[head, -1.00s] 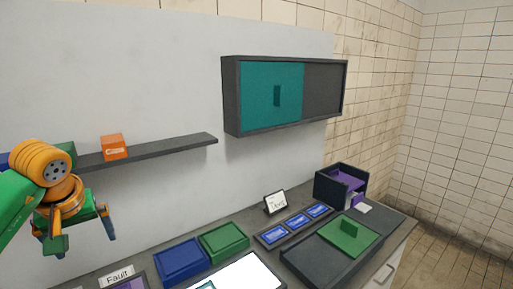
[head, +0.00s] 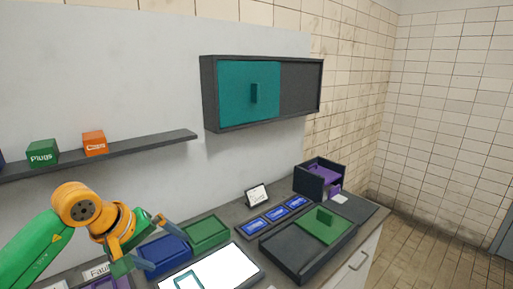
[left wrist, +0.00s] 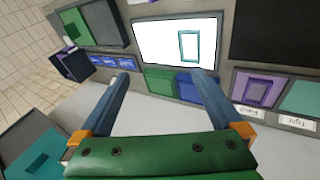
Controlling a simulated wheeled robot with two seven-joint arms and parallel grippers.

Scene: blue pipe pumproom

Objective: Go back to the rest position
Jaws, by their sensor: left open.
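My left gripper (head: 148,238) is green and orange and hangs over the left part of the counter, in front of the blue tray (head: 164,255). Its two fingers are spread apart. In the left wrist view the open gripper (left wrist: 158,82) has nothing between its fingers, with the green and blue trays and a white panel beyond. My right gripper is in neither view.
A shelf (head: 120,155) holds a green Plugs box (head: 42,153) and an orange Caps box (head: 94,143). A wall cabinet (head: 204,95) has a teal door.

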